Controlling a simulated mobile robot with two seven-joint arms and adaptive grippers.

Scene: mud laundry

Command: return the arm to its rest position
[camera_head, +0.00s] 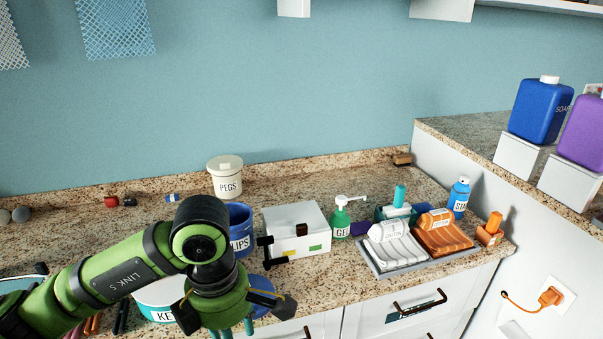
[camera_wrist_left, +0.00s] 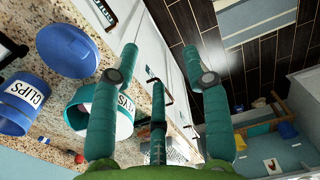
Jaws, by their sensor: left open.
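My green left arm (camera_head: 110,278) comes in from the lower left and bends down at the wrist over the counter's front edge. My left gripper (camera_head: 232,330) hangs at the bottom of the head view, its fingertips cut off by the frame. In the left wrist view the teal fingers (camera_wrist_left: 158,68) are spread apart with nothing between them. They point past the counter's edge toward the drawer fronts and the dark floor. My right gripper is not in view.
A blue CLIPS tub (camera_head: 240,242) and its blue lid (camera_wrist_left: 67,50) are close to the arm. A white box (camera_head: 297,222), a green GEL bottle (camera_head: 340,220) and a grey tray (camera_head: 390,268) stand to the right. A PEGS tub (camera_head: 226,181) stands behind.

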